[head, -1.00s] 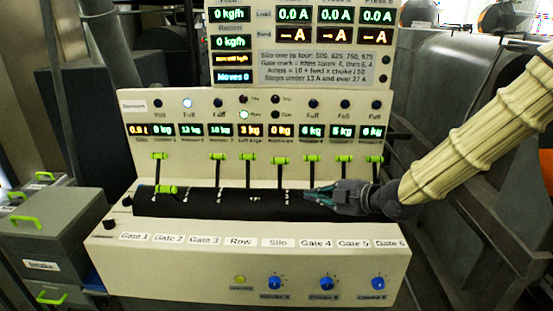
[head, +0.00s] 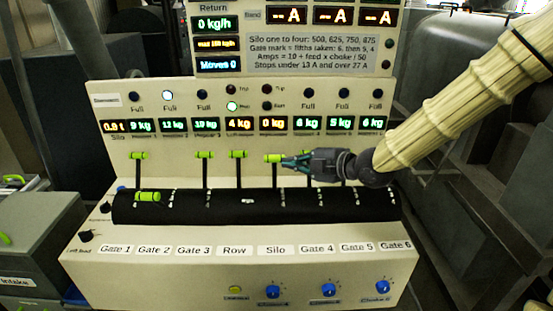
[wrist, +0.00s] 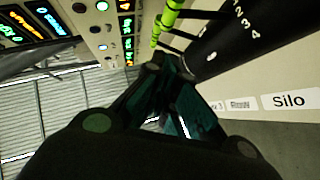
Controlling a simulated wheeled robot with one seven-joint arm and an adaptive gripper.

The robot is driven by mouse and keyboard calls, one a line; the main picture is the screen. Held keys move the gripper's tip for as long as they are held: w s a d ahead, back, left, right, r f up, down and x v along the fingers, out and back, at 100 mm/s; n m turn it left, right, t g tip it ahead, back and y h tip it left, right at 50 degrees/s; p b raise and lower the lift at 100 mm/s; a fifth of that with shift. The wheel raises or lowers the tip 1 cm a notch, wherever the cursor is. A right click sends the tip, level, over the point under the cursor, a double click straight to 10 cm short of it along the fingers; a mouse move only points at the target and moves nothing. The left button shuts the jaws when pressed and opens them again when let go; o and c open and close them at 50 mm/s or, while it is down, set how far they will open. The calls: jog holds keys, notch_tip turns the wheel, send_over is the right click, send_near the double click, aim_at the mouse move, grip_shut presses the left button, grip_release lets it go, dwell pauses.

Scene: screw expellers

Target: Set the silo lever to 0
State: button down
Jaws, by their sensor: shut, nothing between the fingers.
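The silo lever (head: 273,158) has a green handle on a dark shaft. It stands upright at the back of the black drum, above the "Silo" label (head: 275,250). My gripper (head: 287,161) is shut and empty, its fingertips at the right end of that handle. I cannot tell whether they touch it. In the wrist view my gripper (wrist: 155,75) points at the row of green handles (wrist: 166,18). White scale digits 1 to 4 show on the drum (wrist: 215,45) there.
The row lever (head: 237,154) and gate 3 lever (head: 205,154) stand just left, handles up. Farther left, one handle (head: 148,197) is low against the drum and another (head: 139,155) is up. My gripper and arm partly cover the gate 4 to 6 levers. Blue knobs (head: 273,291) line the front.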

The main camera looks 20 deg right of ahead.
aim_at(264, 159)
jog(key=shift+w+a+f+p, duration=0.4)
jog(key=shift+w+f+p, duration=0.25)
jog(key=shift+w, duration=0.75)
jog(key=shift+w+a+f+p, duration=0.35)
jog(key=shift+w+f+p, duration=0.3)
jog(key=shift+w, duration=0.8)
jog(key=shift+w+a+f+p, duration=0.45)
jog(key=shift+w+f, duration=0.3)
jog(key=shift+w, duration=0.65)
